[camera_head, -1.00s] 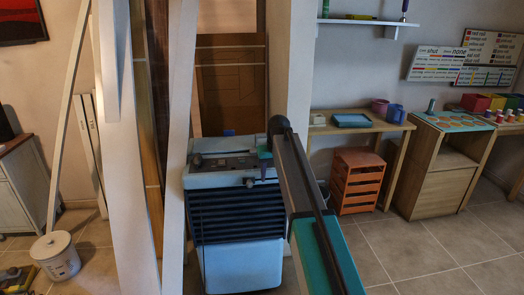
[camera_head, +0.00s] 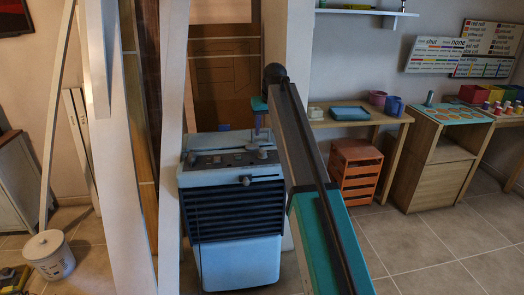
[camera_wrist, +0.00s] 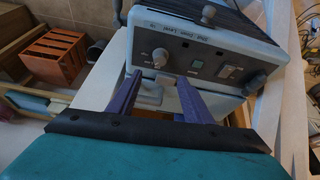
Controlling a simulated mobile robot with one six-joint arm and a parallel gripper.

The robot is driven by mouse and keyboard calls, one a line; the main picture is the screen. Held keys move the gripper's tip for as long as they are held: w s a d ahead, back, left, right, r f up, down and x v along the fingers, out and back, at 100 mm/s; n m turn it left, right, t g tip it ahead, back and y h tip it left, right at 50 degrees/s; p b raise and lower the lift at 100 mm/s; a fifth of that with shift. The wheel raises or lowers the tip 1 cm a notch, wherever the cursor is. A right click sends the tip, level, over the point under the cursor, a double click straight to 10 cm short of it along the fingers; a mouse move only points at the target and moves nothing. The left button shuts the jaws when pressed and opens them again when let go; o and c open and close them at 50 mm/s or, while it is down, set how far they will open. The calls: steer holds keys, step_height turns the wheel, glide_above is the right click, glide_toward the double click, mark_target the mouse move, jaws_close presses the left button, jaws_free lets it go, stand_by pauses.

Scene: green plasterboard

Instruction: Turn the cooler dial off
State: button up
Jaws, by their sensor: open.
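The cooler (camera_head: 240,262) is a pale blue box with dark front slats and a control panel (camera_head: 225,159) on top. In the wrist view the panel (camera_wrist: 185,62) carries a round dial (camera_wrist: 160,57) near the fingertips and another dial (camera_wrist: 254,83) farther right, with switches between them. The small print is too blurred to read surely, and so is each dial's setting. My gripper (camera_head: 260,123) is above the panel's right end, pointing down. In the wrist view its purple fingers (camera_wrist: 158,82) are apart and empty, with the nearer dial just beyond their tips.
White slanted posts (camera_head: 172,150) stand close left of the cooler. An orange drawer unit (camera_head: 355,170) and a wooden table (camera_head: 345,122) with a teal tray (camera_head: 350,113) are to the right. Tiled floor (camera_head: 430,250) is clear at the front right.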

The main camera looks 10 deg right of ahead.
mark_target(263, 151)
steer(key=shift+p+x, duration=1.1)
steer(key=shift+x, duration=5.7)
steer(key=shift+s, duration=0.1)
steer(key=c, duration=1.1)
steer(key=shift+d+n, duration=0.1)
steer(key=shift+n, duration=0.2)
steer(key=n+y, duration=0.1)
steer(key=n, duration=0.3)
steer(key=shift+d+g+y, duration=0.15)
steer(key=shift+g+y, duration=0.15)
steer(key=shift+y, duration=0.1)
steer(key=shift+n+g+y+b, duration=0.4)
steer(key=shift+n+y, duration=0.1)
steer(key=shift+n, duration=1.2)
steer(key=o, duration=1.1)
